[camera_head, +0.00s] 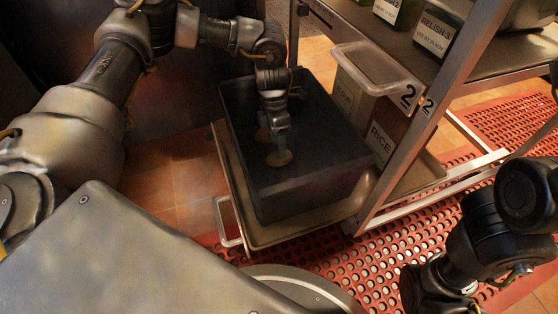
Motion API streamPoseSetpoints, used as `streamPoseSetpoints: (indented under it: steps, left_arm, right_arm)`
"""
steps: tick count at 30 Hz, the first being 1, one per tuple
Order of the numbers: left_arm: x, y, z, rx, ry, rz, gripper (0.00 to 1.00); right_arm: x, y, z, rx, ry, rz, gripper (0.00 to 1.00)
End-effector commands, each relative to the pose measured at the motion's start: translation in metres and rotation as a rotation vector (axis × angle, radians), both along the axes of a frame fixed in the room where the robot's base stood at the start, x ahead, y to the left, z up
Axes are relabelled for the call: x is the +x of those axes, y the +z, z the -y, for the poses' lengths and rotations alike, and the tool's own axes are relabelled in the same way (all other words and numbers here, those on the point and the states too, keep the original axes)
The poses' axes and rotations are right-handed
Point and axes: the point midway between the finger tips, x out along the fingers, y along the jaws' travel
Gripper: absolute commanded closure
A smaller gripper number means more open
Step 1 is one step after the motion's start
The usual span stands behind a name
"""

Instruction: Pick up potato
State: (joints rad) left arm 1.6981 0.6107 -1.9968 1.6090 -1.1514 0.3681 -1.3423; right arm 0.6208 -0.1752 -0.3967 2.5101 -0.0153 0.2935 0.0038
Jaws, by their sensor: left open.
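A deep black bin (315,188) stands in the middle of the view. My left gripper (271,146) reaches down into it from above, with its fingers apart. Two small tan, rounded shapes show at the finger ends, one at each finger. I cannot tell whether they are potatoes or the fingertips themselves. No potato can be made out clearly on the dark floor of the bin. My right arm shows at the lower right; its gripper is out of view.
A red perforated mat (395,255) covers the floor at the right.

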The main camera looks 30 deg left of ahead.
Motion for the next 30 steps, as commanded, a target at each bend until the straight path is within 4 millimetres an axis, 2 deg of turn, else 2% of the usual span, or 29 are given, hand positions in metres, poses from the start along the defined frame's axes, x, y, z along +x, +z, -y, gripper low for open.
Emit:
streamPoseSetpoints:
  steps: [1,3,8,15,22,30]
  left_arm:
    - [-0.001,-0.013,0.001,0.0,-0.002,0.0,0.49]
    - [-0.003,-0.022,0.003,-0.001,-0.003,0.001,0.49]
    - [-0.007,-0.038,0.006,-0.001,-0.001,-0.001,0.49]
    - [-0.007,-0.037,0.007,-0.001,-0.001,-0.001,0.5]
    - [-0.007,-0.037,0.007,-0.001,-0.001,-0.001,0.8]
    - [-0.007,-0.032,0.007,-0.002,-0.001,0.0,0.8]
  right_arm:
    - [0.0,-0.013,0.001,0.002,0.001,0.0,0.64]
    - [0.0,-0.023,0.001,0.006,0.001,-0.001,0.64]
    - [0.001,-0.035,0.003,0.013,0.001,-0.004,0.64]
    - [0.001,-0.033,0.003,0.013,0.001,-0.005,0.64]
    - [0.0,-0.032,0.003,0.014,0.001,-0.001,0.64]
    - [0.0,-0.028,0.003,0.013,0.001,0.002,0.64]
